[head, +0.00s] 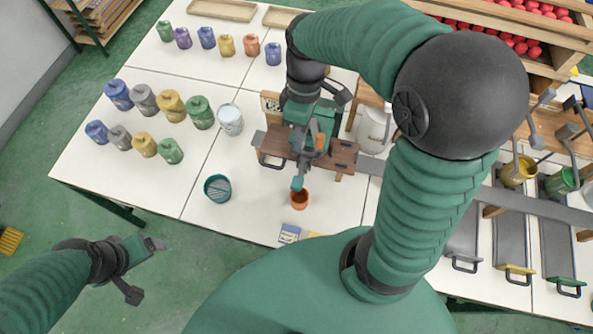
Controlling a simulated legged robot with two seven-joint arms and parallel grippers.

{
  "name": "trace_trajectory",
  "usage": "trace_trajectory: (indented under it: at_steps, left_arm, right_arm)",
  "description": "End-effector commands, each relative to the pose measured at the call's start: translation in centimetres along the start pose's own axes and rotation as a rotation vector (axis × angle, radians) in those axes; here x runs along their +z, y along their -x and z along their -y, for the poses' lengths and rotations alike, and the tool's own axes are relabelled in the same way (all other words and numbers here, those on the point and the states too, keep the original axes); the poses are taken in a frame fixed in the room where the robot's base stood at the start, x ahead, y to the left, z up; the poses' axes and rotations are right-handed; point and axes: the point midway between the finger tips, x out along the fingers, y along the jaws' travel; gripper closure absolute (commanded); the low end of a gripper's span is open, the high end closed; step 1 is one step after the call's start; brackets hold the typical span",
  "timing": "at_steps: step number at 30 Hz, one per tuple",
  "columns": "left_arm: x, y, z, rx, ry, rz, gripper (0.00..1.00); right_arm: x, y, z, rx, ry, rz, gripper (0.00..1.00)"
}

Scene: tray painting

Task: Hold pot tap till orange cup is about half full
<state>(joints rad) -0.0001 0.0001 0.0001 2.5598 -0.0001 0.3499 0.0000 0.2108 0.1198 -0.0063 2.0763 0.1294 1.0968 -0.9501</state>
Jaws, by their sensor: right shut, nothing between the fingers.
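The small orange cup (299,200) stands upright on the white table, just in front of a brown wooden stand (341,156). Its inside looks dark, and I cannot tell the fill level. My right gripper (299,178) reaches down over the stand, its lower end just above the cup's far rim. It looks shut, with nothing seen between the fingers. The pot and its tap are mostly hidden behind my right wrist and gripper, so I cannot tell whether I touch the tap. My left gripper (146,270) is open and empty, off the table's front left edge.
A teal round tub (217,188) stands left of the cup. Rows of paint jars (171,104) fill the table's left side. A white pot (374,131) stands right of the stand. Grey trays (508,230) lie at the right. Table between tub and cup is clear.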

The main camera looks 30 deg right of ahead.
Motion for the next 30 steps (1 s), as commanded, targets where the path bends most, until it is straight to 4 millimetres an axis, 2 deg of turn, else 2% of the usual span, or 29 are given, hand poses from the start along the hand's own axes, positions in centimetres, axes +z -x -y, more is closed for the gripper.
trace_trajectory:
  at_steps: [4, 14, 20, 30]
  left_arm:
    - [0.0, 0.1, 0.0, 0.000, 0.000, 0.000, 0.17]
    - [0.0, 0.1, 0.0, 0.000, 0.000, 0.000, 0.17]
    - [-0.1, 0.4, 0.0, 0.000, 0.000, 0.000, 0.17]
    - [-0.2, 0.9, 0.0, 0.000, 0.000, 0.000, 0.17]
  right_arm:
    - [0.1, 0.7, -0.1, -0.025, 0.043, 0.003, 1.00]
    - [0.1, 0.2, 0.0, -0.025, 0.042, 0.004, 1.00]
    - [0.2, -2.9, 0.1, -0.027, 0.042, 0.007, 1.00]
    - [0.3, -10.2, 0.3, -0.028, 0.042, 0.008, 1.00]
